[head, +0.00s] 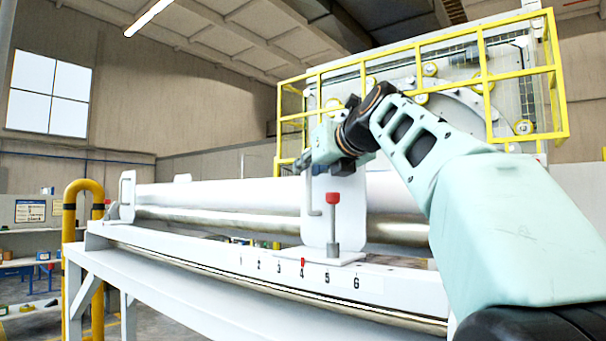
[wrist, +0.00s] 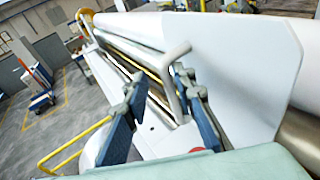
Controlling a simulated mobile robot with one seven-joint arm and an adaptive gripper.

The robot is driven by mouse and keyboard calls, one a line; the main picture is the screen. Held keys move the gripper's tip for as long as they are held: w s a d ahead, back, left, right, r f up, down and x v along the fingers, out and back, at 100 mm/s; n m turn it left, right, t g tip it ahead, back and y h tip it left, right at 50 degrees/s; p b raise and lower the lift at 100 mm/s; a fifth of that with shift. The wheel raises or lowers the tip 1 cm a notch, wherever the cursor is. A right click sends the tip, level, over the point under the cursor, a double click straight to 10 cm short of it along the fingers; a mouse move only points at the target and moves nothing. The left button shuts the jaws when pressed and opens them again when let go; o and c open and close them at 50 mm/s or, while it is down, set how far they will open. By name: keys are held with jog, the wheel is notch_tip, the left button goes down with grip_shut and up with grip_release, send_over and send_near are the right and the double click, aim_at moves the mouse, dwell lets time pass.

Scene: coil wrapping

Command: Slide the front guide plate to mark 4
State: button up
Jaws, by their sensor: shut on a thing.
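The front guide plate (head: 348,205) is a white upright plate on a flat foot on the rail, with a bent grey handle (head: 314,198) on its left side. A red-knobbed lever (head: 333,198) stands on its foot. A small red marker (head: 303,262) at the foot's front edge sits right above the printed 4 (head: 302,279). My gripper (head: 312,165) is at the top of the handle.
The white rail (head: 200,245) carries printed marks 1 to 6. Long rollers (head: 220,195) run behind the plate. Another white plate (head: 127,195) stands at the rail's far left end. A yellow guard frame (head: 420,55) rises behind, and a yellow post (head: 70,225) stands at left.

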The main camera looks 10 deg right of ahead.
jog(key=s+b, duration=0.2)
jog(key=s, duration=0.6)
jog(key=shift+s+d+r, duration=0.25)
jog(key=shift+s+d, duration=0.15)
jog(key=shift+d, duration=0.05)
